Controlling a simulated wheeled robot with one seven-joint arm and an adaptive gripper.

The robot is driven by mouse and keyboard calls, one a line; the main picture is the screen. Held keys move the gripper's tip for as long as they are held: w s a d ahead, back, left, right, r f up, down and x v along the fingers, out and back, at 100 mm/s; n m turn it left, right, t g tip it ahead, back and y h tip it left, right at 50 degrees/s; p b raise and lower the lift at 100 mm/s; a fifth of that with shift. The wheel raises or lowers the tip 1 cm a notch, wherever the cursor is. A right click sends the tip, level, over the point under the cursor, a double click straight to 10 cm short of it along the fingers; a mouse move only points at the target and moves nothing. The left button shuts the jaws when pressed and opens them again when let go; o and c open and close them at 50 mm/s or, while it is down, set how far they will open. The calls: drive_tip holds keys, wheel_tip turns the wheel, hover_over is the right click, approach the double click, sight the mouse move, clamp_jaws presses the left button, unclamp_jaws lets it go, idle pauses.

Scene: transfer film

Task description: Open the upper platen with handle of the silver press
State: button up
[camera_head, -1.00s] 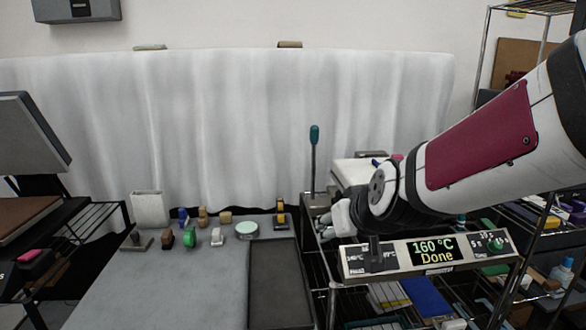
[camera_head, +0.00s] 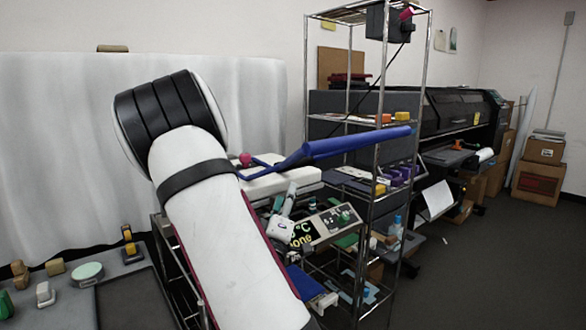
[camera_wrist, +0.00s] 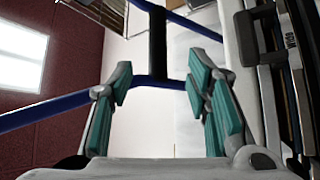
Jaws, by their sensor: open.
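The silver press stands behind and right of my arm in the head view, its control panel (camera_head: 325,222) partly covered. Its pale upper platen (camera_head: 290,180) looks roughly level, and whether it is raised cannot be told. The blue handle (camera_head: 345,146) extends from it to the right. My gripper (camera_head: 290,197) is below the handle, near the panel. In the wrist view my gripper (camera_wrist: 160,82) is open, teal pads apart. The handle's blue bars (camera_wrist: 60,105) cross the view, joined by a black grip (camera_wrist: 157,45) that appears between and beyond the fingertips. Contact cannot be told.
A wire shelf rack (camera_head: 385,100) stands close right of the press, and the handle's end overlaps it in view. A large printer (camera_head: 455,115) and cardboard boxes (camera_head: 538,170) are farther right. Open floor (camera_head: 490,270) lies at the right. Small items sit on the left table.

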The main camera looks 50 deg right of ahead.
sight(297, 164)
drive_tip(key=p+x, duration=0.1)
drive_tip(key=x, duration=1.2)
drive_tip(key=shift+w+d+r, duration=0.15)
drive_tip(key=shift+d, duration=0.2)
clamp_jaws()
